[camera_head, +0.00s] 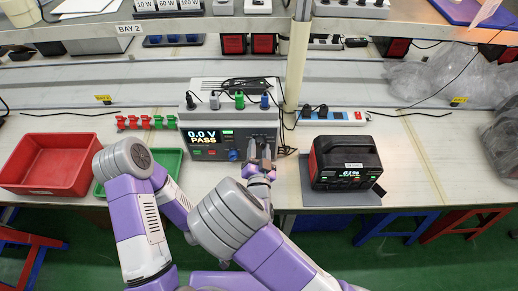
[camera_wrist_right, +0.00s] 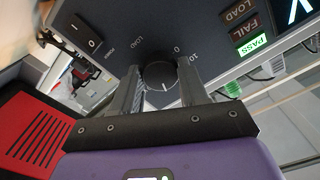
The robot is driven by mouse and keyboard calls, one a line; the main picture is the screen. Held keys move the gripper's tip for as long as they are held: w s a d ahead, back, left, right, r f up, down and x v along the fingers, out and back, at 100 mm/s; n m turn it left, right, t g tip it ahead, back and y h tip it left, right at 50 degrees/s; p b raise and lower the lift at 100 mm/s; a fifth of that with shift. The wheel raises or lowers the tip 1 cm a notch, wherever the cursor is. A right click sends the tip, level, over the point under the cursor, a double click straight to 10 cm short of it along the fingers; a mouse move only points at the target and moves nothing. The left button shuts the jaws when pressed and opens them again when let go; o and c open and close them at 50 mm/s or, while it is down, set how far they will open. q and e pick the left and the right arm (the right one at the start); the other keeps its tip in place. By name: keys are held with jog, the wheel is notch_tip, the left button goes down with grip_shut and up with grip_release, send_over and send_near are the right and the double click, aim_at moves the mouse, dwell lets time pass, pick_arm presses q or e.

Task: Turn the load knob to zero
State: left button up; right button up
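The tester (camera_head: 205,140) stands on the bench in the head view; its display reads 0.0 V PASS. The black load knob (camera_wrist_right: 159,74) shows in the right wrist view, between "LOAD" and the marks 0 and 10. Its white pointer line points down in that view, away from the 0. My right gripper (camera_wrist_right: 160,82) has one finger on each side of the knob, apparently touching it. In the head view my right gripper (camera_head: 262,160) is at the tester's front right and covers the knob. My left arm shows, but its gripper is hidden.
A black and red power pack (camera_head: 345,165) stands right of the tester. A red tray (camera_head: 50,165) and a green tray (camera_head: 168,160) lie to the left, with red and green clips (camera_head: 145,122) behind. A white power strip (camera_head: 335,118) lies behind the pack. A blue knob (camera_head: 233,155) is beside my gripper.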

jog(key=c, duration=0.4)
jog(key=shift+n, duration=0.4)
jog(key=n, duration=0.4)
jog(key=shift+n, duration=0.3)
jog(key=n, duration=0.5)
jog(key=shift+r, duration=0.1)
jog(key=n+p, duration=0.1)
jog(key=n, duration=0.3)
jog(key=shift+d, duration=0.1)
jog(key=n+p, duration=0.1)
jog(key=n, duration=0.2)
jog(key=shift+n, duration=0.3)
jog(key=n+p, duration=0.1)
jog(key=n, duration=0.4)
jog(key=shift+n, duration=0.4)
